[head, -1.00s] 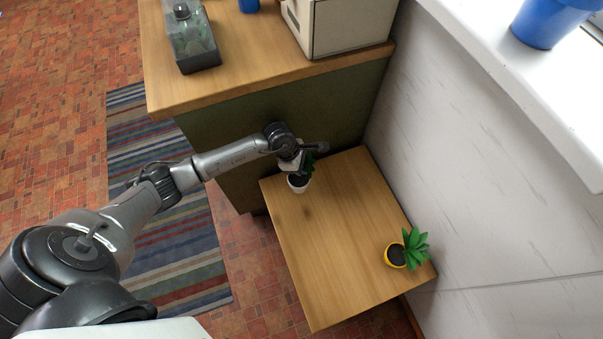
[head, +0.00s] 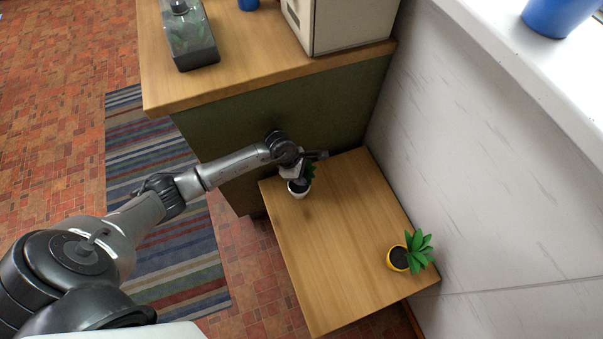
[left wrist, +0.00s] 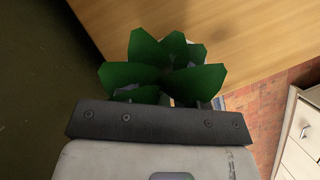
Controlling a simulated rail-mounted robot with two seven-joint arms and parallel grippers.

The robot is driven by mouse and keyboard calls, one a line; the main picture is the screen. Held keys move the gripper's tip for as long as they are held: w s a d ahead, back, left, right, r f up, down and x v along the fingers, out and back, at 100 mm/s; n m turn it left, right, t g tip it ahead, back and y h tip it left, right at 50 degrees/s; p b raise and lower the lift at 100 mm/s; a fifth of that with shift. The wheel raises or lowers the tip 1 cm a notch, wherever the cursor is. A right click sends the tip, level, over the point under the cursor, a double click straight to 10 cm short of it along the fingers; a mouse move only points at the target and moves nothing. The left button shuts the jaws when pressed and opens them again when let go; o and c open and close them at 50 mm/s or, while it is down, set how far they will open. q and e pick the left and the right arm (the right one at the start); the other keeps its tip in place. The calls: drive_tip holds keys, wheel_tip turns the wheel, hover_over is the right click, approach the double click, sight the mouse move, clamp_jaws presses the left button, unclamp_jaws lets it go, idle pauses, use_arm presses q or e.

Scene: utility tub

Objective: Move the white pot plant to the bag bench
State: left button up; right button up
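The white pot plant (head: 299,192) stands on the low wooden table, near its far left corner beside the cabinet. Its dark green leaves (left wrist: 165,68) fill the upper middle of the left wrist view, where its pot is hidden. My left gripper (head: 301,175) is right over and around the plant and hides part of it. Its fingers are not clear in either view, so I cannot tell whether they grip the pot. No bag shows that would mark the bag bench. My right gripper is not in view.
A yellow pot plant (head: 399,258) stands at the low table's (head: 335,240) right edge. A taller wooden counter (head: 245,70) behind holds a clear-lidded case (head: 190,38) and a cream box (head: 345,22). A wall borders the right. The table's middle is clear.

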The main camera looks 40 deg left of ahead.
use_arm(q)
drive_tip(key=shift+o, duration=0.3)
drive_tip(key=shift+a+r+p, duration=0.1)
drive_tip(key=shift+r+p, duration=0.25)
drive_tip(key=shift+r, duration=0.1)
drive_tip(key=p+v, duration=0.9)
drive_tip(key=v, duration=0.2)
drive_tip(key=shift+a, duration=0.15)
drive_tip(key=shift+s+r, duration=0.15)
drive_tip(key=shift+r, duration=0.05)
